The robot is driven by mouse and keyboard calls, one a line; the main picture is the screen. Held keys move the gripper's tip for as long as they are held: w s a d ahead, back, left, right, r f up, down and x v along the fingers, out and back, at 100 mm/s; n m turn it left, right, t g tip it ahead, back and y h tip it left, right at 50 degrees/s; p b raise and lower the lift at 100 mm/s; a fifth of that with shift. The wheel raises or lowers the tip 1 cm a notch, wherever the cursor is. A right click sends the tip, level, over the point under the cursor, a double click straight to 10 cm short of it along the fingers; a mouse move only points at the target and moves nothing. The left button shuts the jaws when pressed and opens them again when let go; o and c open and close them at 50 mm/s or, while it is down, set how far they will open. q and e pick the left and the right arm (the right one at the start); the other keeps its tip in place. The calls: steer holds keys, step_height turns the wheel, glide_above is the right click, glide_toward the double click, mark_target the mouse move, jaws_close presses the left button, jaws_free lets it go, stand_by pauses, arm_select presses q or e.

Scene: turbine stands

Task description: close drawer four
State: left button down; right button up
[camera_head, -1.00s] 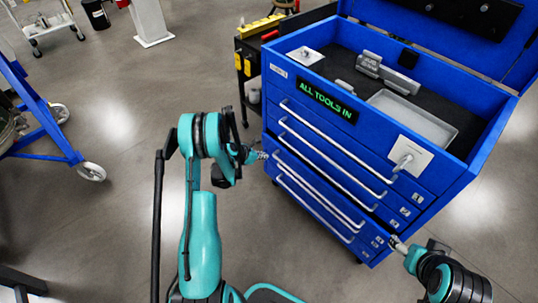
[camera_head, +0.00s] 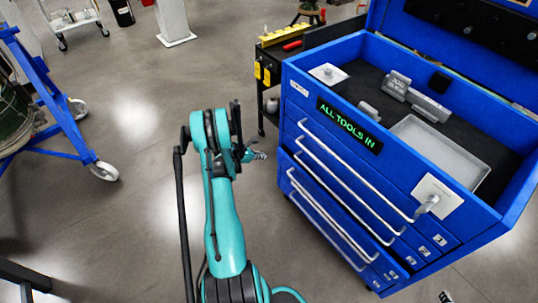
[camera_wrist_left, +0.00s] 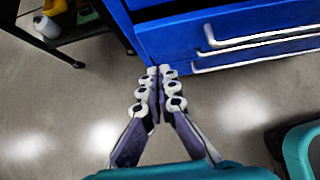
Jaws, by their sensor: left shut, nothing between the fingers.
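The blue tool chest (camera_head: 308,80) has several drawers with long silver handles. A lower drawer, likely drawer four (camera_head: 300,185), stands out from the chest face, with a dark gap along its top edge. The number labels are too small to read surely. My left gripper (camera_head: 260,155) is shut and empty, just left of this drawer's left end. In the left wrist view the closed fingertips (camera_wrist_left: 159,72) lie close to the lower left corner of a protruding drawer front (camera_wrist_left: 185,40); contact cannot be told. A small piece of my right gripper (camera_head: 444,297) shows at the bottom edge; its jaws are unclear.
The chest top is open, with grey parts and a tray (camera_head: 440,150) inside and a green "ALL TOOLS IN" display (camera_head: 349,124). A black cart (camera_head: 272,80) stands behind left. A blue wheeled stand (camera_head: 65,115) is far left. Floor between is clear.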

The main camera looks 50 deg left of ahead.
mark_target(284, 151)
arm_select(q)
steer(key=shift+w+d+f+b, duration=0.1)
steer(key=shift+w+f+b, duration=0.7)
steer(key=shift+w, duration=0.75)
steer(key=shift+w+d+f+b, duration=0.1)
steer(key=shift+w+f+b, duration=0.35)
steer(key=shift+w+f, duration=0.8)
steer(key=shift+w+d+f+b, duration=0.1)
steer(key=shift+w+f+b, duration=0.55)
steer(key=shift+w, duration=1.15)
steer(key=w, duration=0.4)
steer(key=shift+w+d, duration=0.2)
steer(key=shift+r, duration=0.15)
